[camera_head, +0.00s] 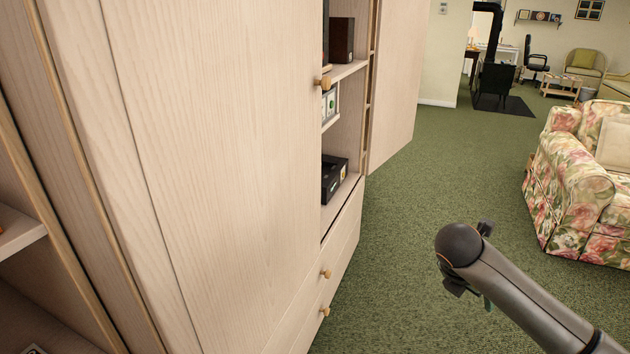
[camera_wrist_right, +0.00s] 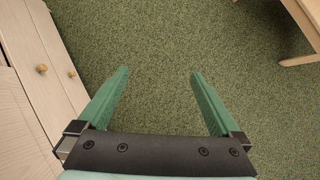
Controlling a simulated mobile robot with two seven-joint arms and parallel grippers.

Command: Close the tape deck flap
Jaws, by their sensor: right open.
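A black box-shaped device (camera_head: 333,178), possibly the tape deck, sits on a low shelf inside the pale wood cabinet. The large cabinet door (camera_head: 215,150) partly hides it, and I cannot make out a flap. My right gripper (camera_head: 468,288) hangs over the green carpet, to the right of the cabinet and well apart from the device. In the right wrist view my right gripper (camera_wrist_right: 160,74) is open, with its two green fingers spread and nothing between them. My left gripper is not in view.
Cabinet drawers with round knobs (camera_head: 326,273) are below the shelf; knobs also show in the wrist view (camera_wrist_right: 41,69). A second cabinet door (camera_head: 395,85) stands farther back. A floral armchair (camera_head: 575,185) is on the right. The green carpet (camera_head: 440,160) between is clear.

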